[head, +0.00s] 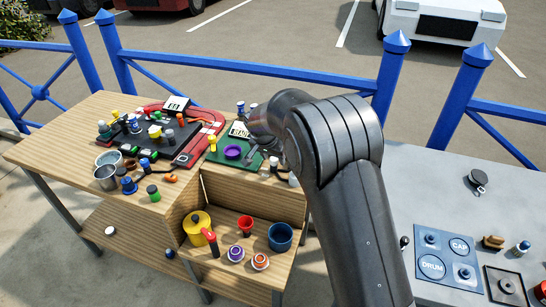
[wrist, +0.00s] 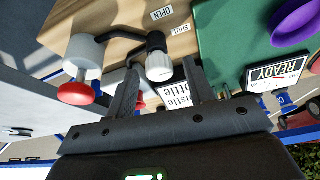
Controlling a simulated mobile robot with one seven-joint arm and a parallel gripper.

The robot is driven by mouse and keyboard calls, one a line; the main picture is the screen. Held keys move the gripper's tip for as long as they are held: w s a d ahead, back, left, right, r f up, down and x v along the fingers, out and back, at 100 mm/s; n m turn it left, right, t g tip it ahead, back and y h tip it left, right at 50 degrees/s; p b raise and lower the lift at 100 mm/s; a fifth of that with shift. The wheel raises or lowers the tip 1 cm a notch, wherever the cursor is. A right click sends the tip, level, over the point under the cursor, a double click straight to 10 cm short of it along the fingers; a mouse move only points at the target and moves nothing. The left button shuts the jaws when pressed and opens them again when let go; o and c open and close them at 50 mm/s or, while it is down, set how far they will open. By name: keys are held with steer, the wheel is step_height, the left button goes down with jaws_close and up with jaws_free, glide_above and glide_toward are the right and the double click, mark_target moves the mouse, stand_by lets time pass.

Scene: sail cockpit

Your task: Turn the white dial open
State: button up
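In the wrist view, a whitish round knob with a black collar (wrist: 158,65), apparently the white dial, lies between the tips of my gripper (wrist: 160,75). The fingers are apart, one on each side; I cannot tell whether they touch it. Labels reading OPEN (wrist: 162,13) and SHUT (wrist: 180,29) are on the wood beyond it. A black curved pipe runs left from the knob to a white cylinder (wrist: 84,52) with a red end (wrist: 76,93). In the head view my gripper (head: 262,155) is small and partly hidden by my arm; I cannot make out the dial there.
A green board (head: 236,163) with a purple ring (head: 233,152) and a READY sign (wrist: 275,72) is close beside the gripper. A shelf below holds a yellow pot (head: 197,224) and a blue cup (head: 281,236). A grey panel table (head: 440,175) stands at right.

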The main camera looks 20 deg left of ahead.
steer(key=c, duration=1)
steer(key=shift+o, duration=0.2)
steer(key=shift+d+n, duration=0.1)
steer(key=shift+n, duration=0.3)
steer(key=n+y, duration=0.1)
steer(key=n, duration=0.2)
steer(key=shift+d+y, duration=0.1)
steer(key=shift+y, duration=0.2)
steer(key=n+y, duration=0.1)
steer(key=n, duration=0.2)
steer(key=shift+w+d+g, duration=0.1)
steer(key=shift+g, duration=0.3)
steer(key=n+y, duration=0.1)
steer(key=n, duration=0.3)
steer(key=shift+g, duration=0.4)
steer(key=shift+w+n+g+y, duration=0.1)
steer(key=shift+n+g+y, duration=0.45)
steer(key=shift+n, duration=1.45)
